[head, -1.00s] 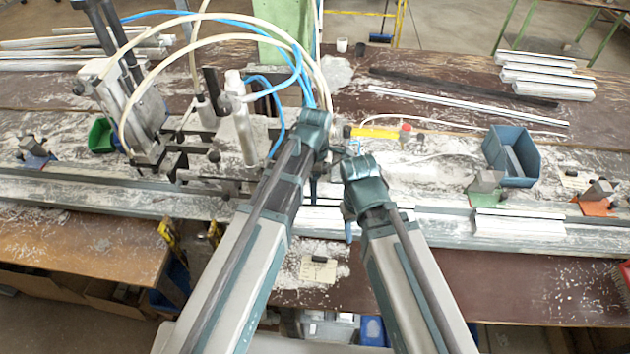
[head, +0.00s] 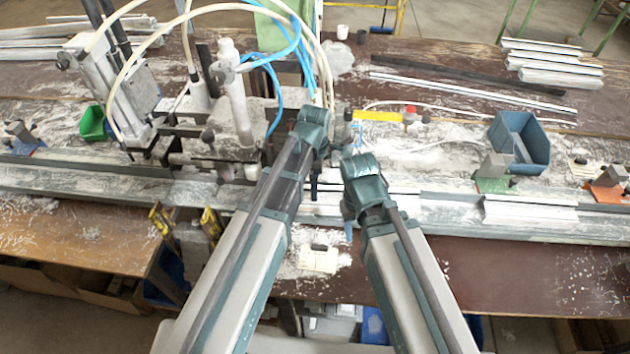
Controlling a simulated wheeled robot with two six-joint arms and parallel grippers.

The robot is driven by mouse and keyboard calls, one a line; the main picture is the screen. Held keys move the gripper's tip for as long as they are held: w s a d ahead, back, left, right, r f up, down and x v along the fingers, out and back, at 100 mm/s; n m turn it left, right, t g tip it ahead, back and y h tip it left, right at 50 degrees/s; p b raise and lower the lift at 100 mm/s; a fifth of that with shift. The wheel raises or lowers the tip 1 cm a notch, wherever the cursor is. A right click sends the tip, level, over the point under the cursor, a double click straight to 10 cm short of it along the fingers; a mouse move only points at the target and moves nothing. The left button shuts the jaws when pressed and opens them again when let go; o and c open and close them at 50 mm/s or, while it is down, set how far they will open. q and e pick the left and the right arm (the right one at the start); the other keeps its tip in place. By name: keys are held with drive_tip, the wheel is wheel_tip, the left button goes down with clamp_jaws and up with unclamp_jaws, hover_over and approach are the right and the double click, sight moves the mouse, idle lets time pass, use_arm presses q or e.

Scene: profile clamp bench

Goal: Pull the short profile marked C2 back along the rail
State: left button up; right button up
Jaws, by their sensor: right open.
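A short pale profile (head: 530,209) lies along the long rail (head: 455,220) at the right, in front of the green-based clamp. No C2 mark can be read on it. Another pale strip of profile (head: 404,191) shows just right of my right wrist. My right gripper (head: 348,222) is open over the rail near the middle, mostly hidden by its own wrist, left of the short profile and apart from it. My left gripper (head: 315,182) is beside it on the left, over the rail; its fingers are largely hidden behind the arm.
A green-based clamp (head: 493,175) and an orange-based clamp (head: 606,190) stand behind the rail at right. A blue bin (head: 520,140) is behind them. A machine with hoses (head: 232,110) fills the left. A small card (head: 318,259) lies in front of the rail.

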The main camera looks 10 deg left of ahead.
use_arm(q)
wheel_tip(320, 180, down, 7)
drive_tip(key=b, duration=0.6)
clamp_jaws()
drive_tip(key=shift+o, duration=0.4)
unclamp_jaws()
drive_tip(key=shift+r, duration=0.1)
wheel_tip(320, 180, up, 14)
drive_tip(key=p, duration=1.4)
drive_tip(key=shift+f, duration=0.2)
